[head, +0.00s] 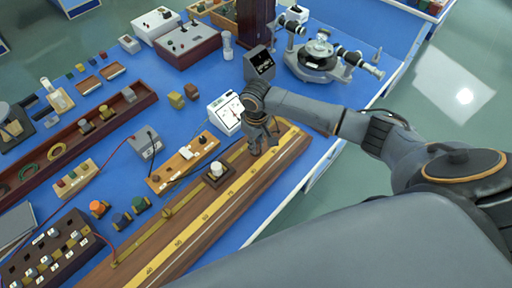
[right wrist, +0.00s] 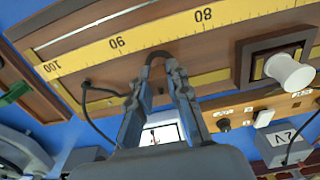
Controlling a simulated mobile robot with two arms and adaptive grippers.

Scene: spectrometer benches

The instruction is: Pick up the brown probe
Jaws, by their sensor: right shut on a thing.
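My right gripper (head: 262,143) is over the far end of a long wooden board with a yellow scale (head: 205,226). In the right wrist view its two fingers (right wrist: 160,74) close from both sides on a small dark brown, arched piece, which I take to be the brown probe (right wrist: 157,56). It is held at the fingertips, over the scale between the 80 and 90 marks. Whether it touches the board I cannot tell. In the head view the gripper mostly hides the probe. My left gripper is not in view.
A dark block with a white knob (head: 217,170) sits on the board near the gripper. A white meter (head: 226,112) and a wooden terminal strip (head: 184,162) stand beside the board. A spectrometer (head: 322,60) stands at the back right. A thin black cable (right wrist: 100,125) hangs near the fingers.

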